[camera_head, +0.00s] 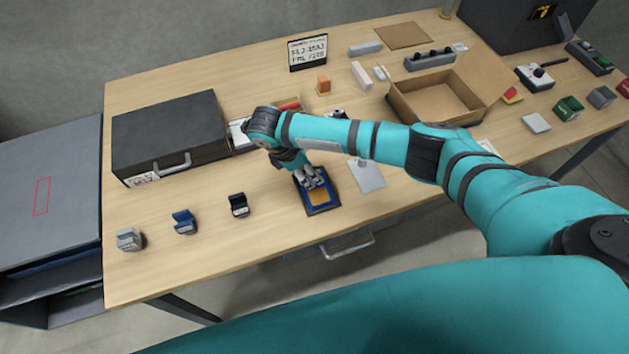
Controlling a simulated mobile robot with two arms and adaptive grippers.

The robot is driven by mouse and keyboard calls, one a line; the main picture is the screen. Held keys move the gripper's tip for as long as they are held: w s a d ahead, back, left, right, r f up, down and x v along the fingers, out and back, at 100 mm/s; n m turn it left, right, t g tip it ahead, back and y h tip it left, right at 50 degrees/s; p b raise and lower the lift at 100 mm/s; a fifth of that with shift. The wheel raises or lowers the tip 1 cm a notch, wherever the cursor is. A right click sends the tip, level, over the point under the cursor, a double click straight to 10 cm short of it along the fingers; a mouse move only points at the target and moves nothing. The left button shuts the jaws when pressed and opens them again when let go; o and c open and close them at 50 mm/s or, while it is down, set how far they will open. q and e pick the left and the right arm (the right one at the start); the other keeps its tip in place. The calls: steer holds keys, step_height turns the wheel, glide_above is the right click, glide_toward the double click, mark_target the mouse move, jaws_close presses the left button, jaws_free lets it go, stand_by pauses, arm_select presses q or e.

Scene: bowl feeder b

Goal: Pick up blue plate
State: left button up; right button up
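The blue plate (322,208) lies flat near the front edge of the wooden table, left of the picture's middle. It is dark blue with a yellow-brown square in its middle. My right arm reaches in from the right, and my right gripper (313,181) points down over the plate's far part. The fingers are close to or touching the plate; I cannot tell which. They hide the plate's back part, and whether they hold anything is too small to tell. My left gripper is not in view.
A black case (170,132) with a handle stands at the left. Several small clips, including a blue one (184,222), sit along the front left. A light grey plate (367,175) lies right of the blue plate. An open cardboard box (398,104) stands behind my arm.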

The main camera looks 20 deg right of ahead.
steer(key=shift+d+f, duration=0.25)
steer(key=shift+f, duration=0.35)
jaws_close()
steer(key=shift+r, duration=0.2)
